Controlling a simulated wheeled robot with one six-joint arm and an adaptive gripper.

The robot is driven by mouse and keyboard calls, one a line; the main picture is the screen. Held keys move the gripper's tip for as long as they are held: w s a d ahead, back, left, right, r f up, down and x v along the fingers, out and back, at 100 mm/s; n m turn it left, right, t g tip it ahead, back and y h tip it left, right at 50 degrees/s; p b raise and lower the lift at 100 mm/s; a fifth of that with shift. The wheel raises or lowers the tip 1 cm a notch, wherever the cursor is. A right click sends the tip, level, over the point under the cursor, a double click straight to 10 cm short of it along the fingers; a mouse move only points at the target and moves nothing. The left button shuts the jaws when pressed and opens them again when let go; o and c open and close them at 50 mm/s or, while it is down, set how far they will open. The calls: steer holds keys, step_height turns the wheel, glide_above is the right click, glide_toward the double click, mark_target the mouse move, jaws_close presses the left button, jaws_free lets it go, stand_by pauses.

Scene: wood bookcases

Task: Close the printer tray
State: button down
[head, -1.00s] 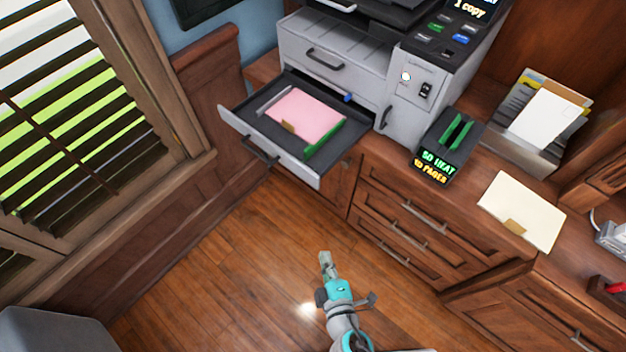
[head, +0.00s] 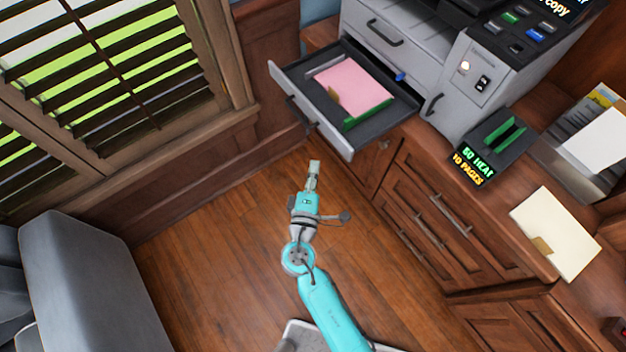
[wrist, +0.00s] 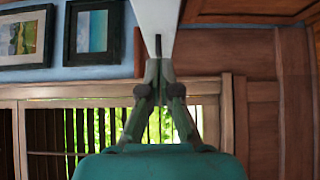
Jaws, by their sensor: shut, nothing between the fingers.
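The printer (head: 406,42) stands on the wooden counter. Its grey tray (head: 312,122) is pulled out toward the lower left, past the counter edge, and holds pink paper (head: 355,88). A dark handle (head: 301,112) is on the tray's front. My gripper (head: 314,166) is shut and empty, in front of the tray and just below its front panel in the head view. I cannot tell whether they touch. In the wrist view my gripper (wrist: 159,62) has its fingertips together against a pale surface at the top, which may be the tray.
Wooden drawers (head: 440,215) lie right of my arm. A shuttered window (head: 120,80) and panelled wall are at left. A grey chair (head: 85,275) stands at the lower left. A heat device (head: 495,140) and a cream folder (head: 555,232) lie on the counter. The floor between is clear.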

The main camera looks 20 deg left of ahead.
mark_target(331, 138)
steer(key=w, duration=0.3)
steer(key=w+d, duration=0.1)
steer(key=w, duration=0.2)
steer(key=shift+w+d, duration=0.1)
steer(key=shift+d, duration=0.1)
steer(key=shift+w+d, duration=0.3)
steer(key=shift+w, duration=0.2)
steer(key=shift+d, duration=0.1)
